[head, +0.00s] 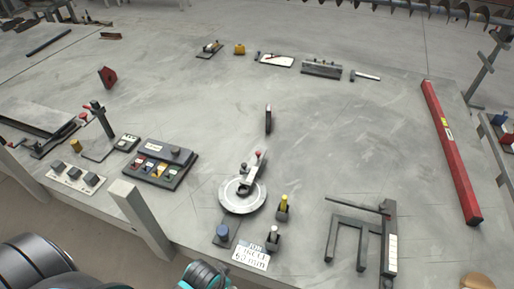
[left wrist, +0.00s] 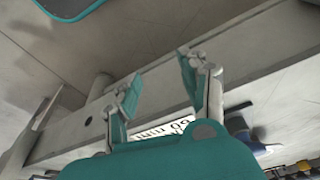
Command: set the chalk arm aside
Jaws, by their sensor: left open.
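What looks like the chalk arm (head: 250,180) is a light metal bar with a dark end and a red knob. It sits on a round pale disc (head: 233,205) at the table's front middle, reaching toward the back right. My left gripper (left wrist: 158,82) is open and empty in the left wrist view. A white card (head: 250,254) reading "JOB CIRCLE 60 mm" also shows upside down behind the fingers (left wrist: 172,129). In the head view only a teal and grey part of my left arm shows at the bottom edge. My right gripper is not in view.
Yellow-topped (head: 283,207) and white-topped (head: 273,238) holders stand right of the disc, a blue-topped piece (head: 222,234) in front. A dark fork-shaped frame (head: 349,238) lies farther right, a red beam (head: 450,150) at the right edge. A small upright plate (head: 268,119) stands behind. Mid-table is mostly clear.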

